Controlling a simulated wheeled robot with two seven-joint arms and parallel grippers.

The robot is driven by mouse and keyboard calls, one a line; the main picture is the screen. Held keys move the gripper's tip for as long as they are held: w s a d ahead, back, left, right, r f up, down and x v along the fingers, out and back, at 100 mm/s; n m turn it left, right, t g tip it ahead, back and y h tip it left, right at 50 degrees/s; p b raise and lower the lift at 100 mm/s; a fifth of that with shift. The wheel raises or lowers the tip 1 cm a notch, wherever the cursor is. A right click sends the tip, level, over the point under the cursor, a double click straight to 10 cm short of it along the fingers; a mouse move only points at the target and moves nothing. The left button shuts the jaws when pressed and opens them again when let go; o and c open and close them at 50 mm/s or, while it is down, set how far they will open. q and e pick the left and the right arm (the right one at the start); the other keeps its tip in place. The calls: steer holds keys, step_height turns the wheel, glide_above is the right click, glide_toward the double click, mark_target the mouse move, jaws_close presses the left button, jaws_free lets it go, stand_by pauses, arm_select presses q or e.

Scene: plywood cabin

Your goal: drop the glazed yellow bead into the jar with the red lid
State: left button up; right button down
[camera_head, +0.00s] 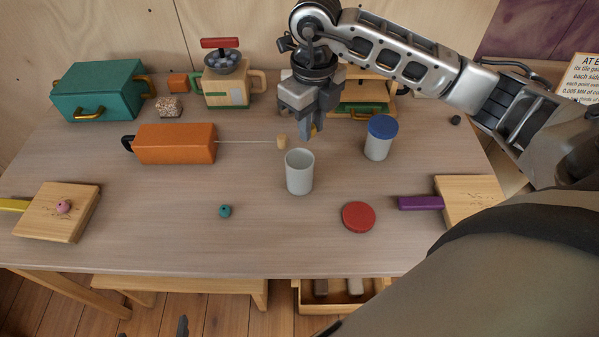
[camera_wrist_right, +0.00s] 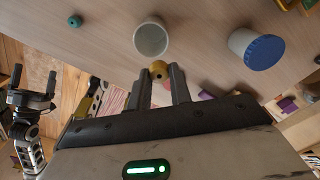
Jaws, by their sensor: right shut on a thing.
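My right gripper (camera_head: 311,130) is shut on the yellow bead, held above the table just behind the open white jar (camera_head: 299,173). The bead (camera_wrist_right: 158,70) shows between the fingertips in the right wrist view, close to the rim of the open jar (camera_wrist_right: 152,38) but not over its mouth. The jar stands upright without a lid. A red lid (camera_head: 359,216) lies flat on the table to its front right. My left gripper (camera_wrist_right: 33,88) shows at the left of the right wrist view, fingers apart and empty. Only a dark tip of it shows low in the head view.
A similar jar with a blue lid (camera_head: 380,138) stands right of the open jar. A teal bead (camera_head: 225,211) lies front left. An orange box (camera_head: 175,144) with a string and wooden toggle (camera_head: 282,142) lies left. Wooden boards (camera_head: 60,215) (camera_head: 468,200) lie at both sides.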

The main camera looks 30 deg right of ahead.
steer(key=shift+f+b, duration=0.4)
steer(key=shift+f, duration=0.85)
steer(key=c, duration=1.2)
jaws_free()
arm_select(q)
steer(key=shift+d+f, duration=0.15)
steer(key=shift+d, duration=0.15)
